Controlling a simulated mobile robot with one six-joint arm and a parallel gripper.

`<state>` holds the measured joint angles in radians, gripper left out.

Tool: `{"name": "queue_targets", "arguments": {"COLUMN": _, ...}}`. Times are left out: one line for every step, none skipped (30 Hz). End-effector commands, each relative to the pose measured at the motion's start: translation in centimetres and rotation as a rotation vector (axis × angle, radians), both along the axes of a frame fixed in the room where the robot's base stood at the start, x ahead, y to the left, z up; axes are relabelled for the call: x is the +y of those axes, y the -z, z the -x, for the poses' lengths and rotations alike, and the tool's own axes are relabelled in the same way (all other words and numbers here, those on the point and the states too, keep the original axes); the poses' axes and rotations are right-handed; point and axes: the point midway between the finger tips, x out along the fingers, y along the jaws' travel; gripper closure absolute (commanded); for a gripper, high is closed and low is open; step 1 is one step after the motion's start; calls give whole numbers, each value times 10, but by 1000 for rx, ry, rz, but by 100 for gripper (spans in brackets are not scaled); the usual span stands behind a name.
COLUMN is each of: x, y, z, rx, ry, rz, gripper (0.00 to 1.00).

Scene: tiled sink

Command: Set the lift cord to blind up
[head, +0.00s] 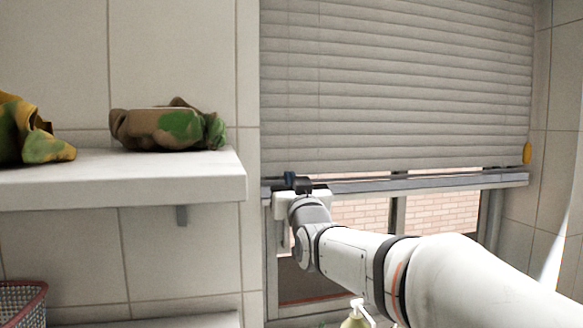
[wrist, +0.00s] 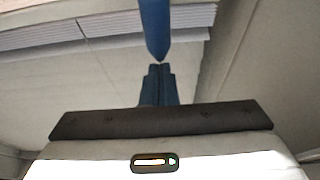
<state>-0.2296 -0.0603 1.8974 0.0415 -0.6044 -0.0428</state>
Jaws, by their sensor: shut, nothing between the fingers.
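The grey slatted blind (head: 400,85) hangs over the upper part of the window, and its bottom rail (head: 450,182) is level. A blue, pointed piece (wrist: 155,28), perhaps the lift cord's pull, comes down from the top of the wrist view. Its tip ends right at my fingertips; I cannot tell whether they touch. My gripper (wrist: 159,68) is shut and empty. No thin cord can be made out.
A yellow-orange piece (head: 527,153) sits at the blind's right edge. A white shelf (head: 120,180) at left holds a brown and green cloth bundle (head: 165,128) and a yellow one (head: 30,135). A soap pump bottle (head: 357,315) stands below my arm. A basket (head: 22,303) is at lower left.

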Motion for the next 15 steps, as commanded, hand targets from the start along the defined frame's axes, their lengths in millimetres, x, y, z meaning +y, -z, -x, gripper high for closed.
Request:
{"name": "queue_targets", "arguments": {"x": 0, "y": 1, "z": 0, "rx": 1, "ry": 0, "rz": 0, "gripper": 100}}
{"name": "queue_targets", "arguments": {"x": 0, "y": 2, "z": 0, "rx": 1, "ry": 0, "rz": 0, "gripper": 100}}
{"name": "queue_targets", "arguments": {"x": 0, "y": 2, "z": 0, "rx": 1, "ry": 0, "rz": 0, "gripper": 100}}
{"name": "queue_targets", "arguments": {"x": 0, "y": 2, "z": 0, "rx": 1, "ry": 0, "rz": 0, "gripper": 100}}
{"name": "queue_targets", "arguments": {"x": 0, "y": 2, "z": 0, "rx": 1, "ry": 0, "rz": 0, "gripper": 100}}
{"name": "queue_targets", "arguments": {"x": 0, "y": 2, "z": 0, "rx": 1, "ry": 1, "rz": 0, "gripper": 100}}
{"name": "queue_targets", "arguments": {"x": -1, "y": 2, "z": 0, "rx": 1, "ry": 1, "rz": 0, "gripper": 100}}
{"name": "queue_targets", "arguments": {"x": -1, "y": 2, "z": 0, "rx": 1, "ry": 1, "rz": 0, "gripper": 100}}
{"name": "queue_targets", "arguments": {"x": -1, "y": 2, "z": 0, "rx": 1, "ry": 1, "rz": 0, "gripper": 100}}
{"name": "queue_targets", "arguments": {"x": -1, "y": 2, "z": 0, "rx": 1, "ry": 1, "rz": 0, "gripper": 100}}
{"name": "queue_targets", "arguments": {"x": -1, "y": 3, "z": 0, "rx": 1, "ry": 1, "rz": 0, "gripper": 100}}
{"name": "queue_targets", "arguments": {"x": -1, "y": 3, "z": 0, "rx": 1, "ry": 1, "rz": 0, "gripper": 100}}
{"name": "queue_targets", "arguments": {"x": -1, "y": 5, "z": 0, "rx": 1, "ry": 1, "rz": 0, "gripper": 100}}
{"name": "queue_targets", "arguments": {"x": -1, "y": 6, "z": 0, "rx": 1, "ry": 1, "rz": 0, "gripper": 100}}
{"name": "queue_targets", "arguments": {"x": -1, "y": 9, "z": 0, "rx": 0, "ry": 1, "rz": 0, "gripper": 100}}
